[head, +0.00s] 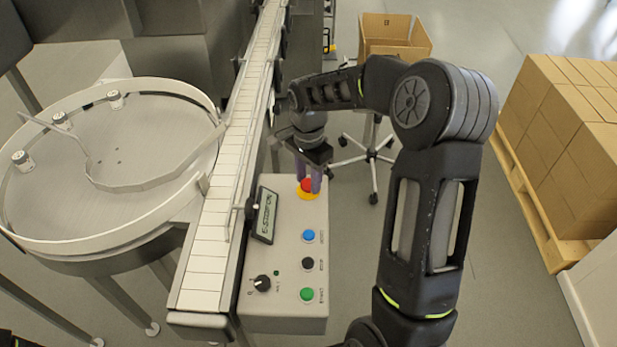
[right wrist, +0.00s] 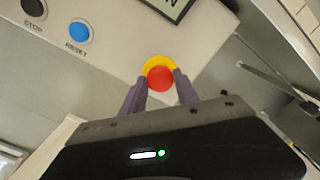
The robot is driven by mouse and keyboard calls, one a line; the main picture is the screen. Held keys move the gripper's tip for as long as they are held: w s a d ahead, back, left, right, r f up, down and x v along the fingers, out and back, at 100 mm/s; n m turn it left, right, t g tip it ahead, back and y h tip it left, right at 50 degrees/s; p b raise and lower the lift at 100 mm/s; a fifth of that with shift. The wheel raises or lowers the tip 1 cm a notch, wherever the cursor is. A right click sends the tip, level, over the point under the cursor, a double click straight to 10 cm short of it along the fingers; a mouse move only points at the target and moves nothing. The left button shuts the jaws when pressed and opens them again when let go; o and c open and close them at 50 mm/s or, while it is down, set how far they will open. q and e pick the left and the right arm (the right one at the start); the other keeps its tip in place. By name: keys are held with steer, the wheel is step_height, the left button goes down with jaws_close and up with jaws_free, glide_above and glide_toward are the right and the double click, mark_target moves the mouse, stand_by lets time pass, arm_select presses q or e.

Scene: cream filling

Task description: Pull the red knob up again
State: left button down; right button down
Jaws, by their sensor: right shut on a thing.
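The red knob (head: 307,184) sits on a yellow ring at the far end of the grey control box (head: 284,294). My right gripper (head: 309,183) reaches down to it from above, with one purple finger on each side. In the right wrist view the red knob (right wrist: 160,78) is between the two fingertips (right wrist: 157,82), and the yellow ring shows behind it. The gripper is shut on the knob. A small display (head: 266,214) on the box reads "E-STOP ON". My left gripper is not in view.
Blue (head: 308,235), black (head: 307,263) and green (head: 307,294) buttons and a black rotary switch (head: 262,283) are on the box. A conveyor (head: 215,220) runs along its left, beside a round turntable (head: 130,150) with small jars. Stacked cartons (head: 570,130) stand right.

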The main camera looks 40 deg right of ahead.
mark_target(309, 182)
step_height(309, 182, up, 2)
steer(key=shift+r, duration=0.1)
steer(key=c, duration=0.9)
jaws_free()
step_height(309, 182, up, 8)
steer(key=shift+b, duration=0.45)
steer(key=shift+f, duration=0.2)
